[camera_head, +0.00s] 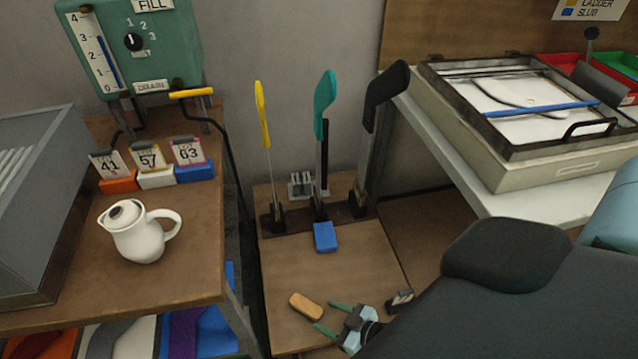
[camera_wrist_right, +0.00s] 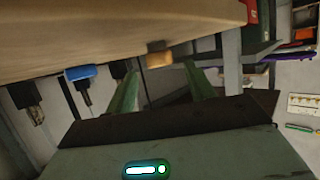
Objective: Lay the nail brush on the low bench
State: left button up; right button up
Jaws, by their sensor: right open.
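A tan, oblong block (camera_head: 306,306), which looks like the nail brush, lies on the wooden top of the low bench (camera_head: 335,265), near its front. Its bristles cannot be made out. My right gripper (camera_head: 325,315) is open, with its two green fingers pointing left at the block. The block is just beyond the fingertips, and nothing shows between them. In the right wrist view, the tan block (camera_wrist_right: 158,56) shows ahead of the open fingers (camera_wrist_right: 162,72), against the bench top (camera_wrist_right: 110,30). My left gripper is not in view.
A blue block (camera_head: 325,237) sits at the back of the bench, before upright yellow, teal and black-headed tools (camera_head: 322,105). A small dark item (camera_head: 400,300) is right of my gripper. A white jug (camera_head: 142,235) stands on the left table. The bench's middle is clear.

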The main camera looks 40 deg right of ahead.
jog(key=v, duration=0.7)
jog(key=shift+p, duration=0.45)
jog(key=s+a+r+g, duration=0.2)
jog(key=s, duration=0.5)
jog(key=s+a+r+m+g+h, duration=0.1)
jog(key=s+a+g, duration=0.1)
jog(key=s, duration=0.5)
jog(key=s+a+r+m+g+h, duration=0.1)
jog(key=s+a+r+g, duration=0.1)
jog(key=s, duration=0.5)
jog(key=shift+s+a+r, duration=0.25)
jog(key=shift+a+r, duration=0.05)
jog(key=shift+a, duration=0.2)
